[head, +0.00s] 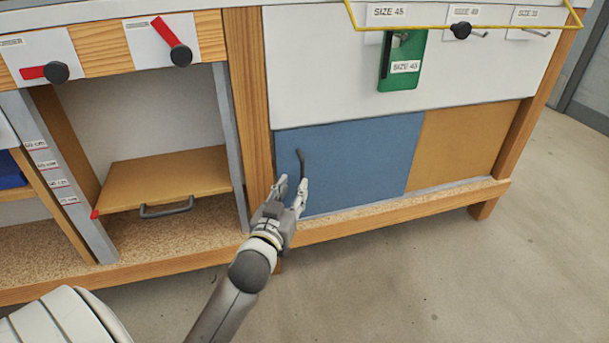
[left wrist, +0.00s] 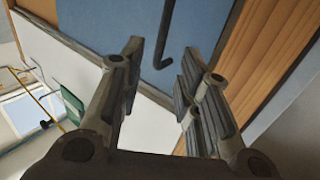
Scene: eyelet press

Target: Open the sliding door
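The blue sliding door (head: 365,155) sits in the lower front of the cabinet, left of a tan-brown panel. A dark bent bar handle (head: 301,163) is near its left end, and this handle also shows in the left wrist view (left wrist: 165,38). My left gripper (head: 293,184) is open and empty in front of the door's left part, just below the handle in the head view. In the left wrist view, the handle's lower end lies between and beyond the fingertips (left wrist: 160,62). No contact with it can be seen. My right gripper is not in view.
A wooden post (head: 248,100) borders the door on the left, and a wooden rail (head: 400,208) runs below. An open compartment with a handled shelf (head: 165,180) is left. The floor in front is clear.

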